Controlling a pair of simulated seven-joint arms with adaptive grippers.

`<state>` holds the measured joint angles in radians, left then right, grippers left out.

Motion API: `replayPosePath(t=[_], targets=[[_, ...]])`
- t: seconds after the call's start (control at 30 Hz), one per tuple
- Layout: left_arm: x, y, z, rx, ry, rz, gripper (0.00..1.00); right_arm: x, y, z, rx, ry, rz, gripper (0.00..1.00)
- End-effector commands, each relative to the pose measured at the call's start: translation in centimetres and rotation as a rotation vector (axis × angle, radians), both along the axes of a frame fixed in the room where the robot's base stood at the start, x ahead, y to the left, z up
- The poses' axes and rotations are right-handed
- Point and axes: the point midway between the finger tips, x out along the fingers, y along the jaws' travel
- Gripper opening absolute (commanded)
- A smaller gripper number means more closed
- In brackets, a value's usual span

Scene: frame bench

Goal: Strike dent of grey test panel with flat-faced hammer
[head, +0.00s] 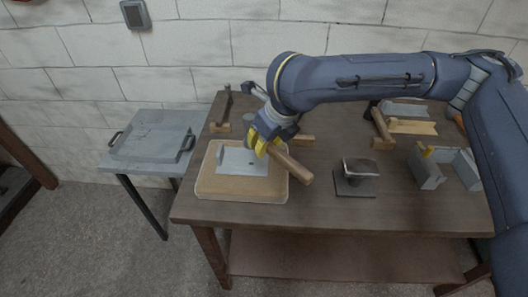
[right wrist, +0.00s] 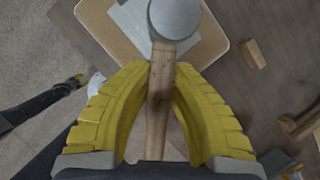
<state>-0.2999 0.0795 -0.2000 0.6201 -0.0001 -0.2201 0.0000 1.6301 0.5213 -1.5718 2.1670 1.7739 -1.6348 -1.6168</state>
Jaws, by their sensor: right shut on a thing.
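The grey test panel (head: 232,158) lies flat on a tan pad (head: 222,186) at the left of the bench. A small dark spot, possibly the dent, shows on it. My right gripper (head: 262,142) is shut on the hammer's wooden handle (head: 292,165), above the panel. The handle's free end points to the lower right in the head view. The right wrist view shows the round grey hammer head (right wrist: 175,17) over the panel (right wrist: 125,22), hiding part of it; I cannot tell the gap. A dark arm with a yellow-tipped end, apparently my left gripper (right wrist: 72,84), shows there, too small to read.
A dark block on a plate (head: 354,183) stands right of the pad. A second wooden-handled tool (head: 381,126), wooden pieces (head: 413,127) and a grey bracket (head: 428,171) occupy the right side. A grey tray (head: 153,141) sits on the side table. The bench's front middle is clear.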

Motion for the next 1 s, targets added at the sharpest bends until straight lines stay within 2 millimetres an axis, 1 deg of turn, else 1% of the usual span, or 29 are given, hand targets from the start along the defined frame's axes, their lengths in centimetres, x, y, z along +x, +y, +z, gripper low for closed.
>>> replayPosePath(t=[0.1,0.67,0.83,1.0], targets=[[0.0,0.0,0.0,0.0,0.0,0.0,0.29,0.0,0.0,0.3,0.001,-0.002,0.0,0.0],[0.0,0.0,0.0,0.0,0.0,0.0,0.29,0.0,0.0,0.1,0.0,-0.001,0.0,0.0],[0.0,0.0,0.0,0.0,0.0,0.0,0.29,0.0,0.0,-0.5,-0.003,-0.002,-0.001,0.0],[0.0,0.0,0.0,0.0,0.0,0.0,0.29,0.0,0.0,-1.7,-0.009,-0.003,-0.002,0.0]])
